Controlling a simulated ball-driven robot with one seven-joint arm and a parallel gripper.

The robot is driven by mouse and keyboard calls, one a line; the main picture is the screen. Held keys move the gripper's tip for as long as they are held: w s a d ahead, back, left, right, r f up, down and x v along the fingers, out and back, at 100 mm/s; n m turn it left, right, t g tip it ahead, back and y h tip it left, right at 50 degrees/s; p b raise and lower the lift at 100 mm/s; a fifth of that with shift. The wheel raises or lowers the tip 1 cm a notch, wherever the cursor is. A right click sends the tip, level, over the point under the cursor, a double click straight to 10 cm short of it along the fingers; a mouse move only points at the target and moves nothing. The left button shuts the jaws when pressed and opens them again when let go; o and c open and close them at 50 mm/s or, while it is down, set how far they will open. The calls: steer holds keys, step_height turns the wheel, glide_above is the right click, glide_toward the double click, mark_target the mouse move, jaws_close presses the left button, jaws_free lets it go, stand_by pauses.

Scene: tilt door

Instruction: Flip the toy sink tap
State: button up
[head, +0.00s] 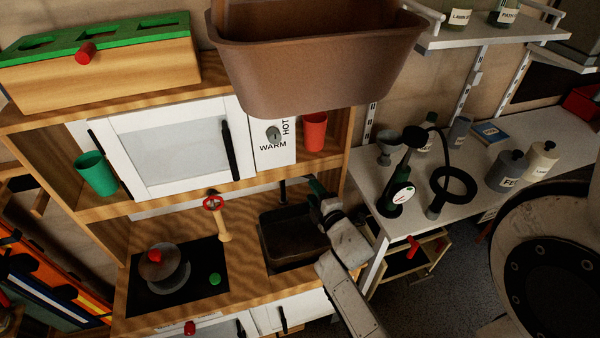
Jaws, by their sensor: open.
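The toy kitchen's dark sink basin (291,250) is set into the wooden counter, right of the hob. A small dark tap (283,191) stands upright behind the basin, below the shelf. My gripper (318,194) is at the right rear of the basin, close to the tap and on its right. Its fingers are small and dark in this view, partly hidden by my own wrist. It is open, and I see nothing held in it. I cannot tell whether a finger touches the tap.
A wooden spoon-like utensil with a red ring (217,215) stands left of the basin. A pan (167,270) sits on the black hob. The shelf above holds a white toy microwave (170,150), a green cup (96,174) and a red cup (314,131). A brown tub (315,65) overhangs the top.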

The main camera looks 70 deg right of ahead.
mark_target(302, 174)
steer(key=b+x, duration=0.3)
steer(key=x, duration=0.6)
steer(key=shift+w+d+f, duration=0.15)
steer(key=shift+d+f, duration=0.05)
steer(key=shift+w+d+b, duration=0.3)
steer(key=shift+w+d, duration=0.1)
steer(key=shift+w, duration=0.1)
steer(key=shift+r, duration=0.1)
jaws_close()
